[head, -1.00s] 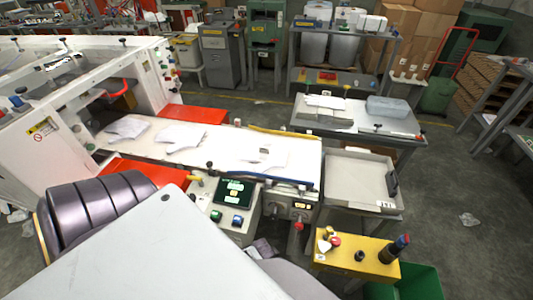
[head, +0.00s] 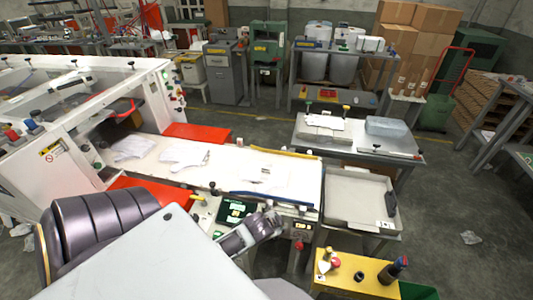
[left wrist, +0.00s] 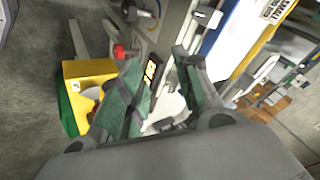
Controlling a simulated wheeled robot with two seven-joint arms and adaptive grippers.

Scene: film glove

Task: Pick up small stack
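Thin white film gloves lie in separate flat piles on the white belt table: one at the left end (head: 131,148), one in the middle (head: 184,157) and a faint one near the right end (head: 264,175). I cannot tell from their height which is the small stack. My left gripper (head: 270,222) is in front of the belt's near edge, beside the control panel, apart from the piles. In the left wrist view the left gripper (left wrist: 158,72) is open, with nothing visible between its fingers. My right gripper is not in view.
The control panel (head: 236,211) and a blue bar (head: 270,198) line the belt's near side. A grey tray (head: 355,199) stands at the belt's right end. A yellow stand (head: 350,276) with knobs is at front right. A side table (head: 395,143) holds a clear box (head: 388,126).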

